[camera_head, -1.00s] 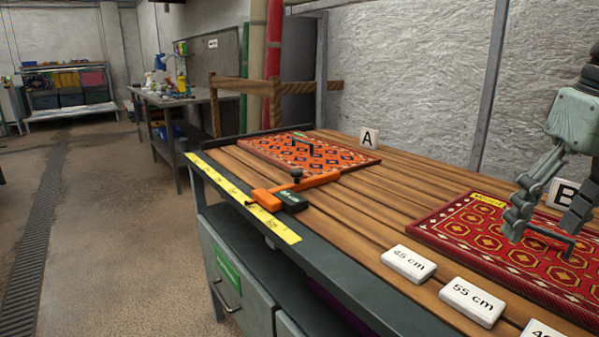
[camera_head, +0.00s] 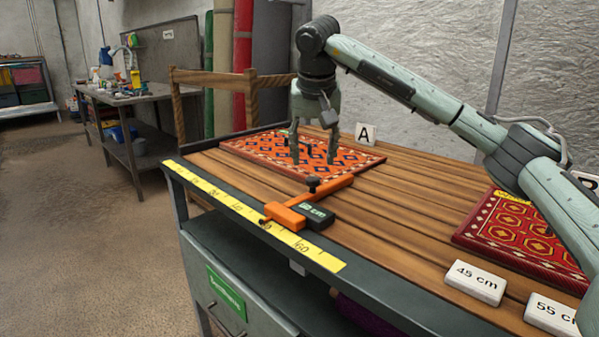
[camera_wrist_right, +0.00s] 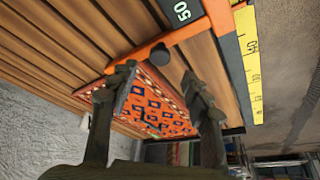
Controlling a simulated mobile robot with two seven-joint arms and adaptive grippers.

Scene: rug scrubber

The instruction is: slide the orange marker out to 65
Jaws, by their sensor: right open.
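The orange marker (camera_head: 298,214) sits on the yellow measuring strip (camera_head: 236,206) along the table's front edge. Its orange arm reaches back across the slats, with a black knob (camera_head: 313,184) on top and a dark display block (camera_head: 318,214) beside it. In the right wrist view the marker (camera_wrist_right: 176,36) and its knob (camera_wrist_right: 160,55) show near the top, and the display (camera_wrist_right: 182,11) reads 50. My right gripper (camera_head: 314,158) is open and empty, pointing down over the orange rug, behind the knob and apart from it. My left gripper is out of view.
The orange patterned rug (camera_head: 258,150) lies at the table's far end by sign A (camera_head: 364,134). A red rug (camera_head: 503,228) lies to the right. White blocks marked 45 cm (camera_head: 474,283) and 55 cm (camera_head: 552,314) stand near the front edge. The slats between the rugs are clear.

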